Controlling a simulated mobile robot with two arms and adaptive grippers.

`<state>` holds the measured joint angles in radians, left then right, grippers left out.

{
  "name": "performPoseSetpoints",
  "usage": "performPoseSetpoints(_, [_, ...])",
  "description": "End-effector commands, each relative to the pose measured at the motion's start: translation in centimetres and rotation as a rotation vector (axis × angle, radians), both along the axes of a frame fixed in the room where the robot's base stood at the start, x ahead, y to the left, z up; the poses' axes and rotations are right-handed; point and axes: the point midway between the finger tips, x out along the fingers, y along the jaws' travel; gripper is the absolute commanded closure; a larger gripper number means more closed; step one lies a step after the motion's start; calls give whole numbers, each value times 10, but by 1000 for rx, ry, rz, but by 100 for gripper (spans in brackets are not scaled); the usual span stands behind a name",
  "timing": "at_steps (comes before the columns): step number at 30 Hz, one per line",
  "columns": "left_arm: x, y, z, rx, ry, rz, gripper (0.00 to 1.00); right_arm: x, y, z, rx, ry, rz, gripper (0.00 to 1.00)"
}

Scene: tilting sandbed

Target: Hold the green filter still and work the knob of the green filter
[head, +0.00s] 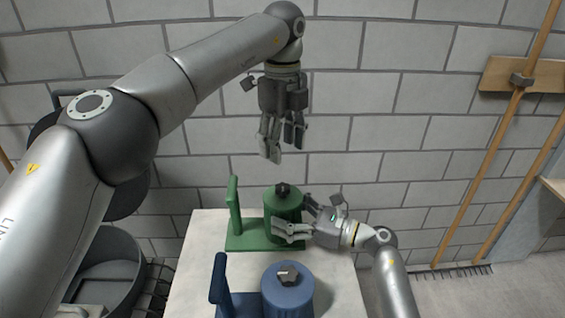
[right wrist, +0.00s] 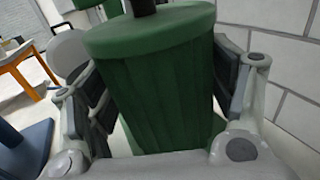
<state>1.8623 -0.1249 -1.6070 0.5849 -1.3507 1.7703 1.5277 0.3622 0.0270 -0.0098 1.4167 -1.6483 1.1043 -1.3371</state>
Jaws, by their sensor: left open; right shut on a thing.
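The green filter (head: 284,205) stands upright on its green base at the far part of the pale table. Its dark knob (head: 283,188) sits on top of the lid, and a green upright handle (head: 234,205) rises at the left of the base. My right gripper (head: 298,218) is shut around the filter's body from the right. In the right wrist view the ribbed green body (right wrist: 160,95) fills the space between both fingers. My left gripper (head: 281,142) is open and empty, pointing down above the filter and its knob, clear of them.
A blue filter (head: 288,292) with a dark knob and a blue handle (head: 219,280) stands nearer on the table (head: 205,225). A grey bucket (head: 105,275) is at the left. Long-handled rakes (head: 490,150) lean on the white block wall.

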Motion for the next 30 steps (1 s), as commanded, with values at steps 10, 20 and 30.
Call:
performPoseSetpoints(10, [0, 0, 18, 0, 1, 0, 46, 0, 0, 0, 0, 0, 0, 63])
performPoseSetpoints(20, [0, 0, 17, 0, 1, 0, 46, 0, 0, 0, 0, 0, 0, 16])
performPoseSetpoints(30, [0, 0, 17, 0, 1, 0, 46, 0, 0, 0, 0, 0, 0, 0])
